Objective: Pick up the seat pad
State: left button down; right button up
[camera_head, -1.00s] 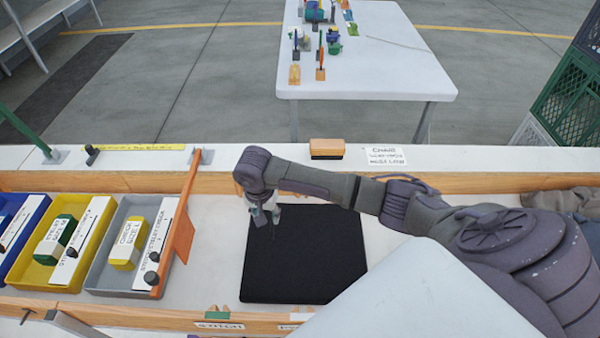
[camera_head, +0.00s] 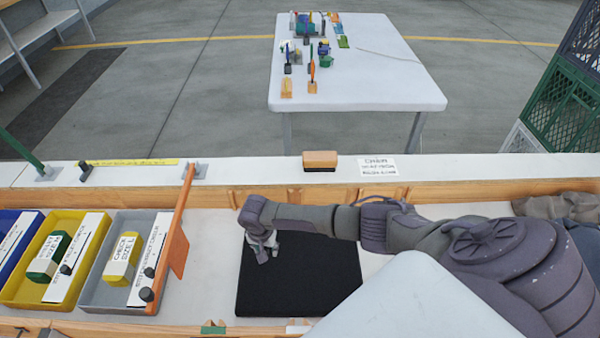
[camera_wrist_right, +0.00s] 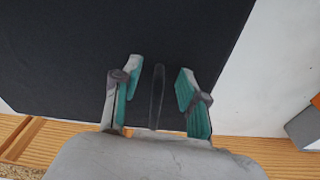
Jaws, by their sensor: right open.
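The seat pad (camera_head: 300,280) is a flat black square lying on the white bench surface inside the wooden-edged work area. It fills much of the right wrist view (camera_wrist_right: 90,50). My right gripper (camera_head: 264,252) is above the pad's upper left part, pointing down. The height between fingertips and pad is hard to judge. My left gripper is not in view.
Grey (camera_head: 95,286), yellow (camera_head: 22,292) and blue bins stand at the left, with an orange flap (camera_head: 177,250) beside the grey one. A wooden rail (camera_head: 450,192) runs behind the pad. Crumpled grey cloth (camera_head: 560,206) lies at the far right. White surface between flap and pad is clear.

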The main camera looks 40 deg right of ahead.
grip_shut()
jog(key=shift+r, duration=0.1)
dwell(0.3)
